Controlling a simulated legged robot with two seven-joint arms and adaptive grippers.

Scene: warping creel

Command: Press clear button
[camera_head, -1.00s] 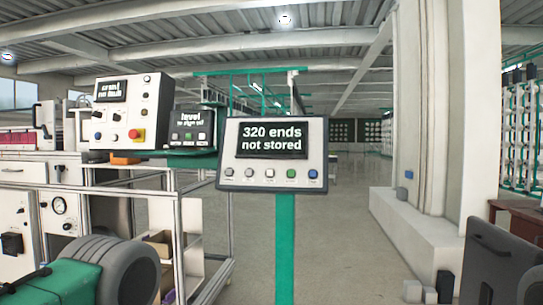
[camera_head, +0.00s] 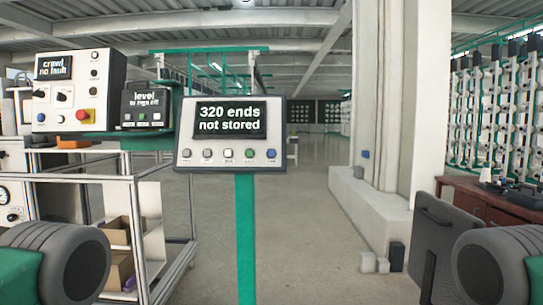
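A grey control panel (camera_head: 232,169) stands on a green post (camera_head: 245,235) just left of the middle, facing me. Its dark screen (camera_head: 230,119) reads "320 ends not stored". Below the screen is a row of buttons: a grey left button (camera_head: 187,153), a second grey button (camera_head: 207,153), a white button (camera_head: 228,153), a green button (camera_head: 249,153) and a blue button (camera_head: 271,153). The labels under them are too small to read, so I cannot tell which is clear. Neither of my grippers is in view.
A control box (camera_head: 75,92) with a red knob and a screen reading "crawl no fault" stands left. Beside it a smaller display (camera_head: 146,100) reads "level to sign off". A metal frame (camera_head: 133,225) stands below. A dark upright panel (camera_head: 447,235) and white column (camera_head: 392,90) are right.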

